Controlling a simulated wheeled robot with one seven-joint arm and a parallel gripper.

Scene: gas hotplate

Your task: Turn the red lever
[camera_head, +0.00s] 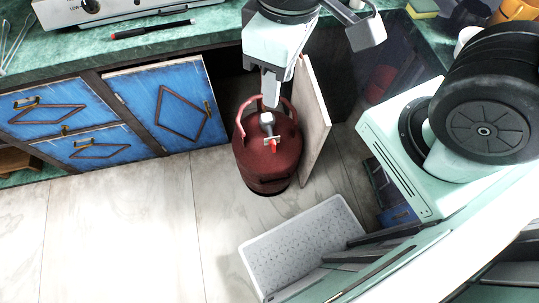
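The red lever (273,144) is small and bright red. It sits on the front of the grey valve (267,119) at the top of a dark red gas bottle (268,165). The bottle stands upright on the floor in the opening of the lower cabinet. My gripper (271,92) points down just above and behind the valve, apart from the lever in the picture. Its fingers overlap in this view, so I cannot tell whether they are open or shut. No object shows in it.
An open cabinet door (314,120) stands close to the bottle's right. Blue cabinet fronts (170,103) are to the left. A light grey tray-like mat (300,245) lies in front; floor at left is clear.

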